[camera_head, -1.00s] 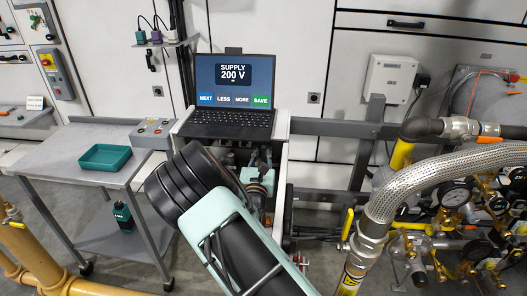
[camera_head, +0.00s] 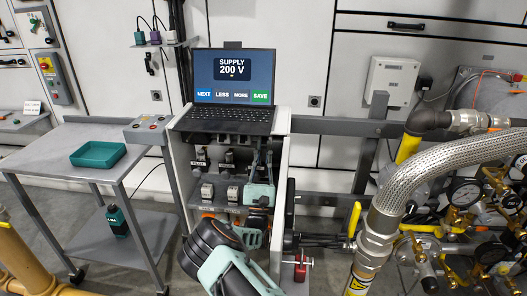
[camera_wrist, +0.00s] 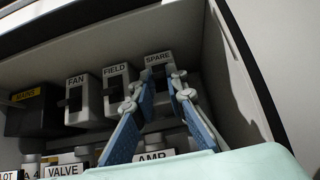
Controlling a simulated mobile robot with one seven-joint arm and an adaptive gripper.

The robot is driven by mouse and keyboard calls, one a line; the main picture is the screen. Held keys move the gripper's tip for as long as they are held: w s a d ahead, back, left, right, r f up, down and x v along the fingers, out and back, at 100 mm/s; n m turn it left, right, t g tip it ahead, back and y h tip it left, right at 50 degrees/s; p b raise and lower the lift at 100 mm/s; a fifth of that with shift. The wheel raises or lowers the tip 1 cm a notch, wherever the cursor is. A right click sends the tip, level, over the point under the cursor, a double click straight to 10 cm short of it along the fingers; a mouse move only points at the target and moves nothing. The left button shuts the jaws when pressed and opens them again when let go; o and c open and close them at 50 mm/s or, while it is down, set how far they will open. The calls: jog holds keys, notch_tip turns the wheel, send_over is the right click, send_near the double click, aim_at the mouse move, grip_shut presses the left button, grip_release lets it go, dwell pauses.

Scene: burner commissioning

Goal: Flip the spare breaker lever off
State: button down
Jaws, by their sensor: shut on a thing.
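In the wrist view the spare breaker (camera_wrist: 158,63) is a pale grey block labelled SPARE, at the right end of a row. My gripper (camera_wrist: 158,84) has its two blue-padded fingers at the front of this breaker, one on each side of its lever. It is shut on the lever, which is mostly hidden between the fingertips, so I cannot tell its position. In the head view my gripper (camera_head: 262,160) reaches into the right side of the open cabinet below the laptop.
The field breaker (camera_wrist: 117,90) and fan breaker (camera_wrist: 77,100) stand close on the left, then the dark mains breaker (camera_wrist: 35,108). The cabinet's side wall (camera_wrist: 235,90) is close on the right. A laptop (camera_head: 232,90) reading SUPPLY 200 V sits on top. A teal tray (camera_head: 98,155) lies on the trolley.

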jog(key=shift+f, duration=0.1)
dwell(0.5)
jog(key=c, duration=1.9)
grip_release()
jog(key=shift+c, duration=0.2)
jog(key=v, duration=1.2)
jog(key=shift+w, duration=0.15)
